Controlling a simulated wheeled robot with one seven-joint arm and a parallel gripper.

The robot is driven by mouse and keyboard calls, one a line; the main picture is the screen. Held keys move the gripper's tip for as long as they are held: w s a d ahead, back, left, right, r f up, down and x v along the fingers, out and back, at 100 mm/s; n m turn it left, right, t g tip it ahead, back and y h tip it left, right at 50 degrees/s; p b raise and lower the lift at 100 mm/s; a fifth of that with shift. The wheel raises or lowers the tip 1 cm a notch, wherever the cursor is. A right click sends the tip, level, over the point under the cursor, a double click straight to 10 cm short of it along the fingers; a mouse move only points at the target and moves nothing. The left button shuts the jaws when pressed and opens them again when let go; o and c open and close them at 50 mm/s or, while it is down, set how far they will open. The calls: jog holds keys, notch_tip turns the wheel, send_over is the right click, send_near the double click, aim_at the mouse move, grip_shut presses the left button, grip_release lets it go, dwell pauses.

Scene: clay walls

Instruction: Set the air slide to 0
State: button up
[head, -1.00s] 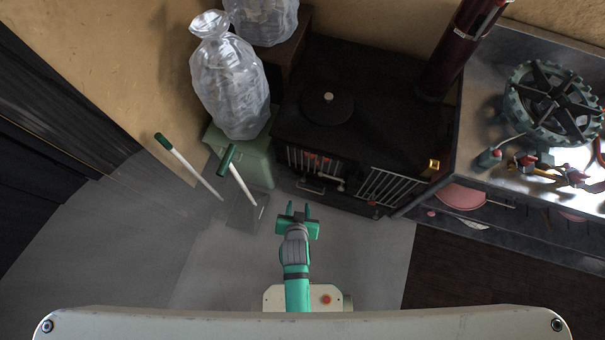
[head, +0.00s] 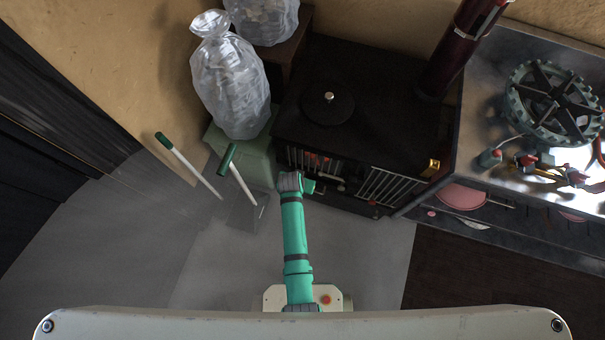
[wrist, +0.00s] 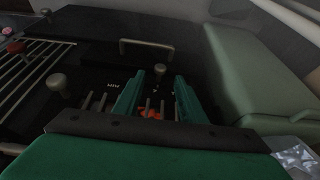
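The black stove (head: 370,110) stands ahead, its barred front facing me. In the wrist view its dark front plate (wrist: 95,68) carries a pale knob (wrist: 57,84), a bar handle (wrist: 147,48) and small white lettering (wrist: 113,87). I cannot tell for certain which part is the air slide, and no 0 mark is readable. My gripper (wrist: 160,88) is open, its two green fingers apart and pointing at the front. A small rounded grey knob (wrist: 160,70) shows at the fingertips; contact is unclear. In the head view my wrist hides most of the gripper.
A pale green box (head: 248,155) stands close beside the stove's left, with a clear bag (head: 232,85) on it. A metal worktop (head: 490,85) is at right. The grey floor (head: 365,255) in front is clear.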

jog(key=shift+x, duration=3)
jog(key=shift+w, duration=0.1)
jog(key=shift+c, duration=0.6)
grip_shut()
